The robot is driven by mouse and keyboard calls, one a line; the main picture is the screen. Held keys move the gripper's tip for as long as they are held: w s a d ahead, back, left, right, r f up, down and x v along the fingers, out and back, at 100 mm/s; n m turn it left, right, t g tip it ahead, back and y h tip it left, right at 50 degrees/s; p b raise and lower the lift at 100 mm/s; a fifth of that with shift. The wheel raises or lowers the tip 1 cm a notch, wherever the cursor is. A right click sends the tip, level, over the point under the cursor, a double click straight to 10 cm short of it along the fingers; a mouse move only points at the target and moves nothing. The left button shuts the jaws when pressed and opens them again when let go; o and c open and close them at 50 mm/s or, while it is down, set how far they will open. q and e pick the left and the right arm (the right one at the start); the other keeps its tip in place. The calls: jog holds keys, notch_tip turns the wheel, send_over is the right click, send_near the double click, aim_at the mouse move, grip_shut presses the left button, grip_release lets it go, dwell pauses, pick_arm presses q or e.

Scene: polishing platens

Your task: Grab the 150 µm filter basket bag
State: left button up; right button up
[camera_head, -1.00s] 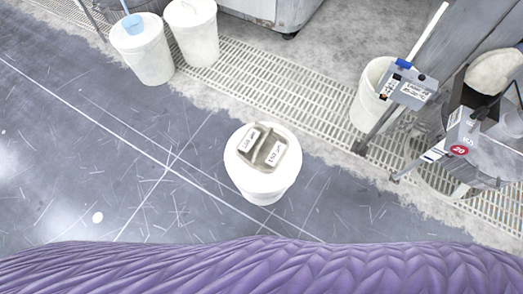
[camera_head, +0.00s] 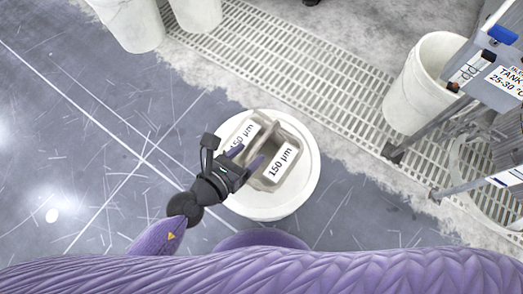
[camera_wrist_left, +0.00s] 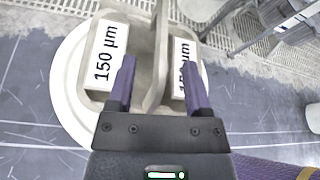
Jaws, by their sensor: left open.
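The filter basket bag (camera_head: 290,178) is a grey-beige carrier with a central handle and two white labels reading "150 µm". It sits on a round white bucket lid (camera_head: 306,196). My left gripper (camera_head: 246,160) is at the basket's near left side, its two purple fingers apart. In the left wrist view the open fingers (camera_wrist_left: 157,88) point at the basket (camera_wrist_left: 137,75), one on each side of the central handle (camera_wrist_left: 160,50). I cannot tell whether they touch it. My right gripper does not show.
A white bucket (camera_head: 420,90) stands at the right by a metal frame with a tank sign (camera_head: 505,80). More white buckets (camera_head: 130,20) stand at the upper left. A floor grate (camera_head: 290,70) runs across behind. The dark floor at left is clear.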

aim_at(253, 150)
pick_arm(q)
jog(key=b+x, duration=0.1)
jog(key=x, duration=0.3)
jog(key=shift+w, duration=0.1)
grip_shut()
dwell(1.2)
